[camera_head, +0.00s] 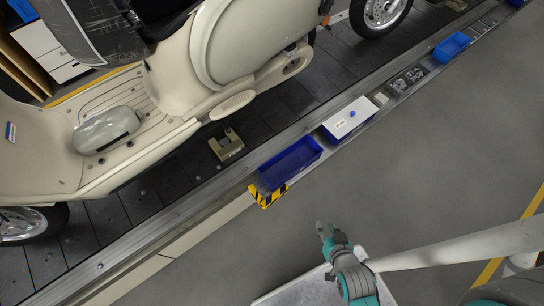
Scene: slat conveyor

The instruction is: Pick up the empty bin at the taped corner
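A dark blue open bin (289,163) sits on the ledge along the conveyor's near edge, and no contents show in it. Its lower left end is at a corner marked with yellow and black striped tape (267,196). My gripper (325,230) is below and to the right of the bin, over the grey floor side, clear of the bin and touching nothing that I can see. Its two fingers look apart, with nothing between them.
A cream scooter (190,80) stands on the dark slat conveyor (110,222). A small brown block (226,145) lies on the slats. Up the ledge are a white-topped blue bin (348,118), trays of metal parts (406,80) and another blue bin (452,47). Grey floor (440,160) is clear.

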